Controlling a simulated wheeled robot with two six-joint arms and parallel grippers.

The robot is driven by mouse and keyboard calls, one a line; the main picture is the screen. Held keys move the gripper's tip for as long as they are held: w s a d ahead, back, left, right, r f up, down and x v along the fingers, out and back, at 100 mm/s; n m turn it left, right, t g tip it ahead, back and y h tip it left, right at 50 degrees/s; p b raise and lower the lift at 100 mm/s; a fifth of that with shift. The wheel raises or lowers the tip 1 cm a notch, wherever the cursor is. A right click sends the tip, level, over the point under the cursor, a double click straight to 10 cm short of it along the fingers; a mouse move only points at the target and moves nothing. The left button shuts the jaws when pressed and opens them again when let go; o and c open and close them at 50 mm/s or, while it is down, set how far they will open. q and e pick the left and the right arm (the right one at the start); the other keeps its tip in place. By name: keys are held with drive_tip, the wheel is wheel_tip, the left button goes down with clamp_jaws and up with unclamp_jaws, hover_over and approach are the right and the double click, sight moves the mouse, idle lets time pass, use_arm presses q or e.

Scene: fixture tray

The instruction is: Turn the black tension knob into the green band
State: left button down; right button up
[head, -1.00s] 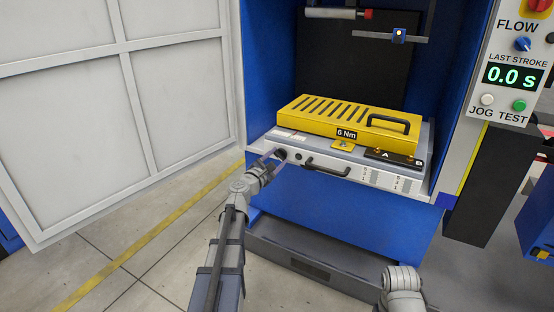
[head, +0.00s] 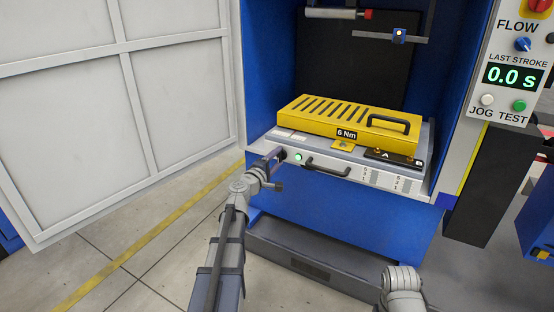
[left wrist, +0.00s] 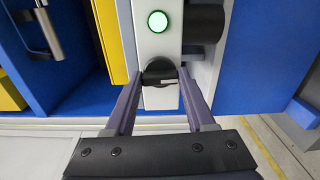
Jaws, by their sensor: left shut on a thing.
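The black tension knob (left wrist: 160,72) sits on the white front face of the fixture tray (head: 385,180), at its left end. In the left wrist view it is between my two fingertips. My left gripper (left wrist: 158,80) is shut on the knob; in the head view the gripper (head: 277,155) covers most of it. A round lamp (left wrist: 157,21) beside the knob glows green, and the lamp also shows in the head view (head: 298,157). I cannot make out a green band on the scale. My right gripper is out of view.
A dark handle (head: 327,168) sticks out of the tray front, right of the lamp. A yellow slotted cover (head: 335,120) marked 6 Nm rests on the tray. Open floor lies left of my left arm.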

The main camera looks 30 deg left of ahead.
use_arm(q)
drive_tip(key=shift+m, duration=0.6)
drive_tip(key=shift+c, duration=1.2)
unclamp_jaws()
drive_tip(key=s, duration=0.8)
drive_tip(key=shift+w+a, duration=0.1)
drive_tip(key=shift+w, duration=0.1)
drive_tip(key=shift+w, duration=3.8)
